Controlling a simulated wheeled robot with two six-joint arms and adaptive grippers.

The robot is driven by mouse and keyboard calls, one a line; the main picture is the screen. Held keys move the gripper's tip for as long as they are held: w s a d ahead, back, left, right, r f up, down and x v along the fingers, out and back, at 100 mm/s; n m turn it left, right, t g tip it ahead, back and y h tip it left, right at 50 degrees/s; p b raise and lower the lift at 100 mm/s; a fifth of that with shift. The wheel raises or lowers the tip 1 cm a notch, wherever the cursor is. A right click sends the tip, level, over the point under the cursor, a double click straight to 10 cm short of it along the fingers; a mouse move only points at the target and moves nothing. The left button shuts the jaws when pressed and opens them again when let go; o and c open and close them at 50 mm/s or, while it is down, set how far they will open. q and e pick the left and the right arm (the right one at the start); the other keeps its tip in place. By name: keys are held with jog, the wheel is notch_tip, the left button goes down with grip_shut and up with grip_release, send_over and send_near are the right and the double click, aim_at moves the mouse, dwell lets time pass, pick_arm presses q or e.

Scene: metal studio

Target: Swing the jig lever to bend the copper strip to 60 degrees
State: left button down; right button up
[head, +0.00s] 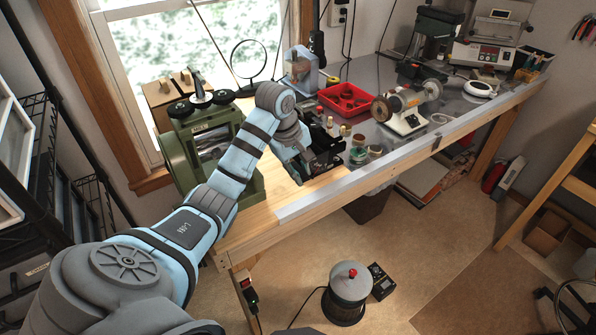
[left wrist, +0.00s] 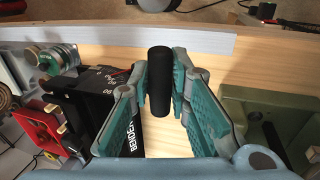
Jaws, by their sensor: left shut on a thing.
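The bending jig (left wrist: 92,108) is a black block with white lettering, left of my gripper in the left wrist view. In the head view the dark jig (head: 326,150) stands at the bench's front edge, partly behind my left arm. A black cylindrical grip, the lever handle (left wrist: 160,58), stands between the fingers of my left gripper (left wrist: 160,92). The fingers are shut on it from both sides. A thin copper-coloured line, possibly the strip (left wrist: 119,74), shows beside the jig; its bend angle cannot be told. The right gripper is out of view.
A green machine (head: 190,130) stands left of my forearm and also shows in the wrist view (left wrist: 270,115). A red tray (head: 347,100) and a small polishing motor (head: 398,105) sit behind the jig. A metal strip (head: 350,183) runs along the wooden bench's front edge.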

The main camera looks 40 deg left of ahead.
pick_arm(q)
jog(key=shift+w+r, duration=0.1)
jog(key=shift+w+d+r+p, duration=0.1)
jog(key=shift+w+r+p, duration=0.1)
jog(key=shift+r+p, duration=0.6)
jog(key=shift+d, duration=0.1)
jog(key=shift+w+d+r+p, duration=0.1)
jog(key=shift+w+r+p, duration=0.25)
jog(key=shift+r, duration=0.4)
jog(key=c, duration=2.4)
grip_release()
jog(key=shift+w+d+f, duration=0.1)
jog(key=c, duration=2.2)
grip_release()
jog(key=shift+w+f, duration=0.15)
jog(key=shift+s+f, duration=0.25)
jog(key=shift+c, duration=0.9)
